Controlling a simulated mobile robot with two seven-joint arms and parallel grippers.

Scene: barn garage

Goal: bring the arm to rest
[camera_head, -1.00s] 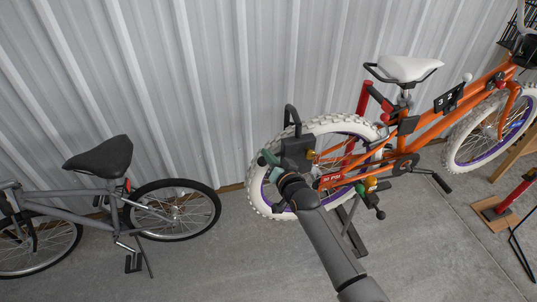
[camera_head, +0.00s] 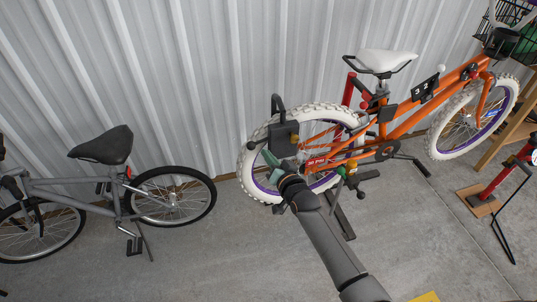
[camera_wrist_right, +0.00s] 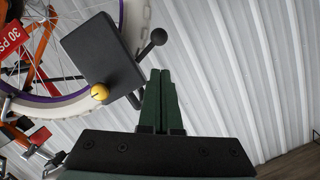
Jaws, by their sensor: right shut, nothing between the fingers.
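My right arm reaches up from the bottom of the head view. Its green-fingered gripper (camera_head: 267,156) is in front of the orange bike's rear wheel, just below a black box (camera_head: 284,137). In the right wrist view the gripper's two fingers (camera_wrist_right: 160,78) are together, with nothing between them. The same black box (camera_wrist_right: 104,50), with a yellow knob and a black ball-ended lever, is at upper left of the fingertips. I cannot tell whether they touch. My left gripper is not in view.
The orange bike (camera_head: 405,115) with white tyres stands near the corrugated wall (camera_head: 200,70). A grey bike (camera_head: 75,190) is at left. A red stand on a wooden block (camera_head: 476,199) is at right. The concrete floor between is mostly clear.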

